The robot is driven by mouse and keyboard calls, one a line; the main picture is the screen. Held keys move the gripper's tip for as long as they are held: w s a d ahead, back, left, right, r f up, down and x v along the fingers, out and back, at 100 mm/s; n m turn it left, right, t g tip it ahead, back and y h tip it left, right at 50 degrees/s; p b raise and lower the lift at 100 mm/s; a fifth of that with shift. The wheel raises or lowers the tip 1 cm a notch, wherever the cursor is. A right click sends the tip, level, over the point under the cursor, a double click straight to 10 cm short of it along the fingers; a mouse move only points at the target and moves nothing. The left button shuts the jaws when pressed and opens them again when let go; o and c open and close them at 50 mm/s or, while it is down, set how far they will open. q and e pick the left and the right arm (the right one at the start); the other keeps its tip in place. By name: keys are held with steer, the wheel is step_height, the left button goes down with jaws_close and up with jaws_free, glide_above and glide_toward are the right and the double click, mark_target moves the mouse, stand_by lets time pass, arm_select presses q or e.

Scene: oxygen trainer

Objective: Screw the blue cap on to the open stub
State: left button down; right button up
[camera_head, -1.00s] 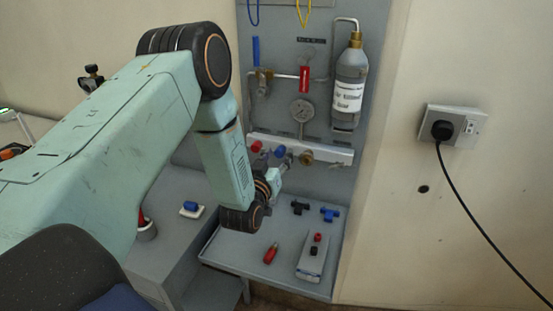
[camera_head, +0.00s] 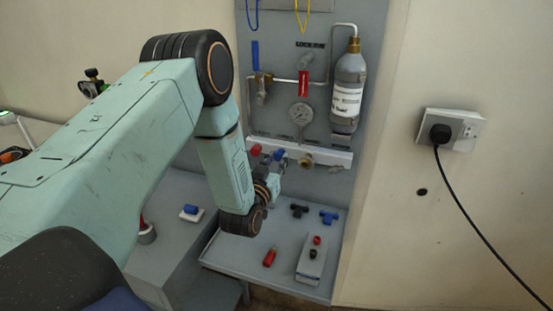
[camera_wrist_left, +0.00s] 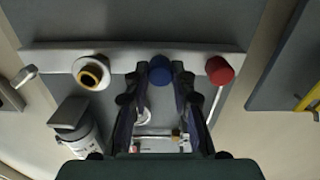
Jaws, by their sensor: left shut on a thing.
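The blue cap (camera_head: 278,154) is at the white rail on the panel, between a red cap (camera_head: 255,149) and a brass-coloured open stub (camera_head: 306,160). In the left wrist view the blue cap (camera_wrist_left: 160,70) sits between the fingertips of my left gripper (camera_wrist_left: 159,84), which is shut on it. The open stub (camera_wrist_left: 93,72) is to its left there, with a dark hole, and the red cap (camera_wrist_left: 219,70) is to its right. The cap's far side is hidden, so I cannot tell how it seats on the rail. My right gripper is not in view.
A gauge (camera_head: 301,114) and a grey bottle (camera_head: 348,88) are on the panel above the rail (camera_head: 338,157). The shelf below holds dark and blue T-shaped pieces (camera_head: 328,216), a red item (camera_head: 270,256) and a small box (camera_head: 309,268). A socket is on the right wall.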

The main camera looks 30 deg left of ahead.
arm_select(q)
steer(key=shift+m+p, duration=0.3)
steer(key=shift+m, duration=0.7)
steer(key=m+p, duration=0.1)
steer(key=m, duration=0.1)
steer(key=shift+m+p, duration=0.35)
steer(key=shift+m, duration=0.35)
steer(key=shift+m+p, duration=0.7)
steer(key=shift+m, duration=1)
steer(key=shift+p, duration=0.3)
